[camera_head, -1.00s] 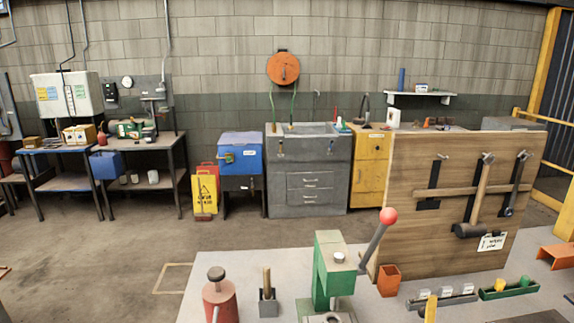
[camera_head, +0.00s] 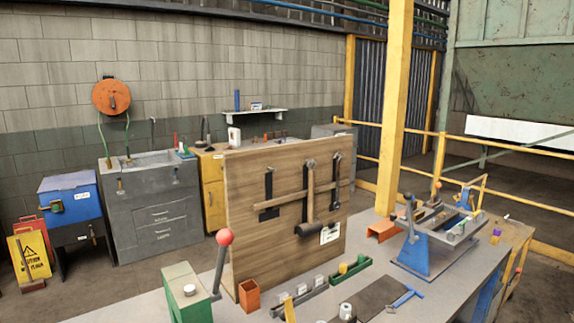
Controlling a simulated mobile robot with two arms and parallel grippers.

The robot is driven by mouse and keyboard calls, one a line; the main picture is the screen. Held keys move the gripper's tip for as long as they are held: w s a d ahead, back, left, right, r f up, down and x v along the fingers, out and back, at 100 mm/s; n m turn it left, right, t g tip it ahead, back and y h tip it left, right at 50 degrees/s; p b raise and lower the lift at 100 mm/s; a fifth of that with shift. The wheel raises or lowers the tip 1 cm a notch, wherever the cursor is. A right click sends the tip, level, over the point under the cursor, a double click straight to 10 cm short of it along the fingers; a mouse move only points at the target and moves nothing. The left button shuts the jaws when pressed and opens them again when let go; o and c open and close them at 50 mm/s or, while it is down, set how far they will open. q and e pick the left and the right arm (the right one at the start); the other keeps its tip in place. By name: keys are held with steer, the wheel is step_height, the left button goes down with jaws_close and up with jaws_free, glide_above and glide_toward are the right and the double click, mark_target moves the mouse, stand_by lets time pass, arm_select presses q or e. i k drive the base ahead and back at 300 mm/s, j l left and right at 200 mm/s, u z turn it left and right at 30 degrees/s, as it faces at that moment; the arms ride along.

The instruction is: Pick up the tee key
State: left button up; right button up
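A blue T-shaped tool, which looks like the tee key (camera_head: 404,299), lies on the grey bench top near the bottom of the head view. It is just right of a dark flat mat (camera_head: 370,295). Nothing is touching it from above. Neither of my grippers shows in the view.
A wooden tool board (camera_head: 255,210) with a hammer (camera_head: 311,200) stands upright behind. A green press (camera_head: 187,292) with a red-knobbed lever is left. Green trays (camera_head: 350,272), an orange channel piece (camera_head: 382,231) and a blue-based fixture (camera_head: 413,258) surround the mat. A yellow post (camera_head: 392,110) rises behind.

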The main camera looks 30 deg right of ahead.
mark_target(414, 292)
steer(key=z, duration=1.8)
steer(key=i+l+u, duration=0.1)
steer(key=u, duration=1.2)
steer(key=i+l+u, duration=0.1)
steer(key=l+u, duration=0.3)
steer(key=l, duration=0.25)
steer(key=l+u, duration=0.4)
steer(key=l, duration=0.25)
steer(key=k+l+u, duration=0.1)
steer(key=l+u, duration=0.3)
steer(key=l, duration=0.25)
steer(key=k+l+u, duration=0.15)
steer(key=l+u, duration=0.25)
steer(key=l, duration=0.25)
